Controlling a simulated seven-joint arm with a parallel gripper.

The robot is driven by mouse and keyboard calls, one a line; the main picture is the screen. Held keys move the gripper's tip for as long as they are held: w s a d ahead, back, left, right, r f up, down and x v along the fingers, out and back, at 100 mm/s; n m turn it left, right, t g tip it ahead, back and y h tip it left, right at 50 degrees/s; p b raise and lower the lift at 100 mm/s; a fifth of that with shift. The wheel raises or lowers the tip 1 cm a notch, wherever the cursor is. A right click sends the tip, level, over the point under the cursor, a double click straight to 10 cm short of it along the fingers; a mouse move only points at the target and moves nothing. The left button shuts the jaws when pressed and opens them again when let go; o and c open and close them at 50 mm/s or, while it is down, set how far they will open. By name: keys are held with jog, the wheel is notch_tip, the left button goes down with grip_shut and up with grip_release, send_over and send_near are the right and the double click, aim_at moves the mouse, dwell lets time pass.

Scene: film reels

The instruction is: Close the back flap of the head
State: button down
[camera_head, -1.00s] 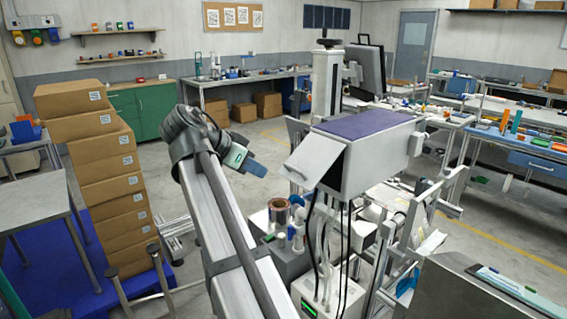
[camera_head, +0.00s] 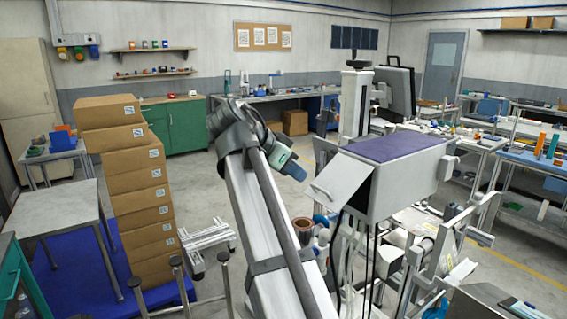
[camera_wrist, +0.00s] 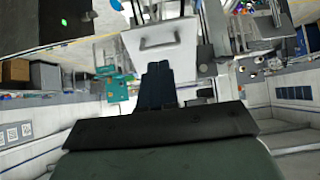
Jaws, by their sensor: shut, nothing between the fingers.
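The head is a pale grey box (camera_head: 405,190) with a purple top (camera_head: 395,148), right of centre in the head view. Its back flap (camera_head: 341,183) hangs open, sloping out and down to the left from the top edge. In the wrist view the flap (camera_wrist: 160,52) shows as a pale panel with a bar handle (camera_wrist: 159,43).
Dark cables (camera_head: 350,245) hang below the head. A copper-coloured reel (camera_head: 303,230) stands beneath the flap. A tall stack of cardboard boxes (camera_head: 140,195) stands at left. Open floor (camera_head: 205,190) lies between the boxes and my arm.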

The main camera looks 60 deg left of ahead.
aim_at(318, 189)
jog(key=shift+x, duration=3.1)
jog(key=shift+f, duration=0.1)
jog(key=shift+w+d+f+t, duration=0.1)
jog(key=shift+f+t, duration=0.4)
jog(key=shift+f, duration=0.15)
jog(key=w+f+t, duration=0.8)
jog(key=f, duration=0.1)
jog(key=shift+f, duration=0.35)
jog(key=shift+w, duration=0.25)
jog(key=s+f, duration=0.2)
jog(key=s, duration=1.2)
jog(key=shift+f, duration=0.4)
